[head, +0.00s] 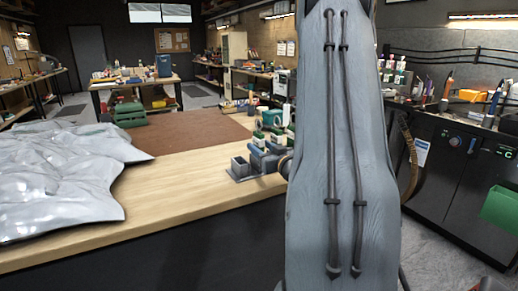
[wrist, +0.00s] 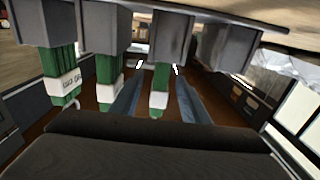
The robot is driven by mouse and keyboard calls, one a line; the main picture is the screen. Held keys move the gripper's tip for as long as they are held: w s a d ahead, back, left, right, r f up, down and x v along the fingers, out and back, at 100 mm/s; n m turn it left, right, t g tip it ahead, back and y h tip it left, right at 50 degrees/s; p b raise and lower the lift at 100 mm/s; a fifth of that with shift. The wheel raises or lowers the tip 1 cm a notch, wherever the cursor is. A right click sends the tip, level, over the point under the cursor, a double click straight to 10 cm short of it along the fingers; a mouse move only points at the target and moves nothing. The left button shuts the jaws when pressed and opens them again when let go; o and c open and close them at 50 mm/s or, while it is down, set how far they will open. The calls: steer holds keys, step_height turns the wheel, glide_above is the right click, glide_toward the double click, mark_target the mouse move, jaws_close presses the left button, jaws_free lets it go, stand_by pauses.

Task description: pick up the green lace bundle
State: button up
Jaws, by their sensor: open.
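Several green pieces with white bands stand in grey square holders, seen upside down in the wrist view. One green piece (wrist: 161,78) lies between my gripper's two blue-grey fingers, with its white band near their middle; I cannot tell whether they touch it. Another green piece (wrist: 107,84) is just left of the fingers, and one more (wrist: 62,75) is farther left. I cannot tell which is the lace bundle. My gripper (wrist: 157,72) is open. In the head view, green pieces (head: 258,138) show by the grey holders (head: 240,167), and my arm hides the gripper.
The wooden bench (head: 180,190) has a brown mat (head: 190,133) and a crumpled silvery sheet (head: 60,175) at left. A green crate (head: 129,114) sits at the mat's back edge. Clear wood lies between sheet and holders. A dark cabinet (head: 450,165) stands at right.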

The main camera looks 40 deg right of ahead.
steer(key=shift+w+d, duration=0.15)
steer(key=shift+w, duration=0.35)
jaws_close()
steer(key=shift+r+b, duration=0.4)
steer(key=shift+r, duration=4.65)
